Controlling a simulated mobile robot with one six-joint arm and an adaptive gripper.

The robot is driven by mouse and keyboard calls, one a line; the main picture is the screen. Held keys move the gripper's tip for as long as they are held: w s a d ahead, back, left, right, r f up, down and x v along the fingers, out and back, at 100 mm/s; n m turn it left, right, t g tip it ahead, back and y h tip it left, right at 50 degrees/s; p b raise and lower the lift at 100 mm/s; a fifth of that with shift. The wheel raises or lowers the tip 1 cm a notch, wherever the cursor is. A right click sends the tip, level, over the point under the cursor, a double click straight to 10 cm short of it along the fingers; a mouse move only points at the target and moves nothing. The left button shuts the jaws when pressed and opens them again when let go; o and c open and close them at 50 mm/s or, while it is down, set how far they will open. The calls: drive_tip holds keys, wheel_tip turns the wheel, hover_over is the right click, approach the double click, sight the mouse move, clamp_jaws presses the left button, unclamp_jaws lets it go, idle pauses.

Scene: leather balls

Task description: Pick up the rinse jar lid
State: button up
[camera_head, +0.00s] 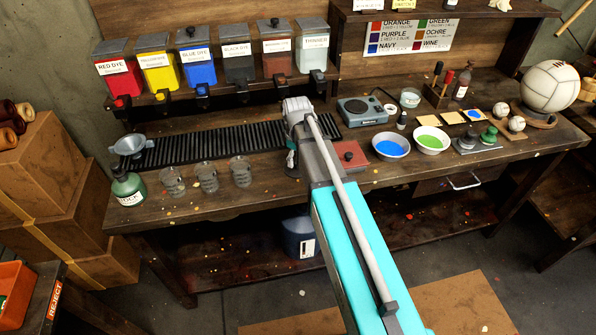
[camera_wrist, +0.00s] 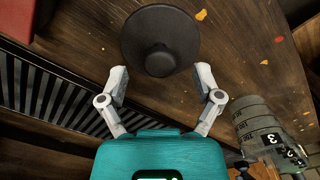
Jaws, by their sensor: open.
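A dark round lid with a raised knob in its middle (camera_wrist: 160,40) lies on the wooden bench top in the wrist view. I take it for the rinse jar lid. My gripper (camera_wrist: 161,77) is open, with its two fingers spread on either side of the lid's near edge and nothing between the pads. I cannot tell whether the fingers touch the rim.
Numbered grey cups (camera_wrist: 268,125) stand close on the right in the wrist view. A slatted black rack (camera_wrist: 50,95) and a red block (camera_wrist: 18,18) are on the left.

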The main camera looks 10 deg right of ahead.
drive_tip(key=shift+f+b, duration=0.75)
drive_tip(key=shift+f, duration=0.25)
drive_tip(key=c, duration=1)
